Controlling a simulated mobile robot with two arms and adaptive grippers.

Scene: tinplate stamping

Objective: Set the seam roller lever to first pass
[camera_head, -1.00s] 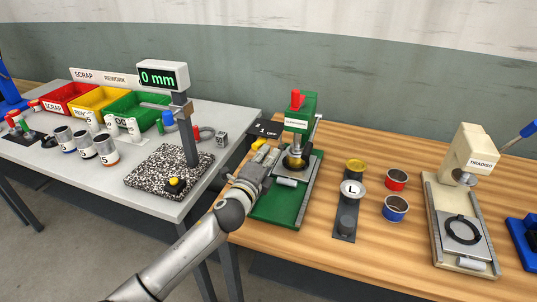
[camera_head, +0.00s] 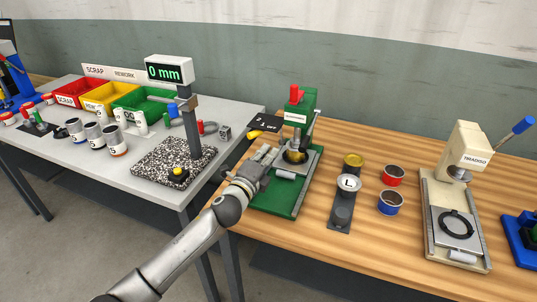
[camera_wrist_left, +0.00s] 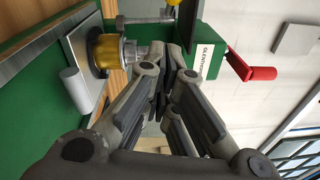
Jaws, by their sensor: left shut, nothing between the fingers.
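The green seaming machine (camera_head: 302,108) stands on the wooden table with a red handle (camera_head: 295,92) on top. Behind its left side is a dark plate (camera_head: 265,123) marked "1" and "OFF". A yellow lever (camera_head: 254,134) lies at the plate's front left edge; its exact setting cannot be told. My left gripper (camera_head: 266,156) is shut and empty, in front of the lever and left of the machine's spindle. In the left wrist view its closed fingers (camera_wrist_left: 165,75) point at the machine, near a brass-coloured cylinder (camera_wrist_left: 117,52). My right gripper is out of view.
A cream press (camera_head: 468,150) stands farther right. On the grey table at left, a gauge (camera_head: 170,70) reads 0 mm, with scrap and rework bins behind.

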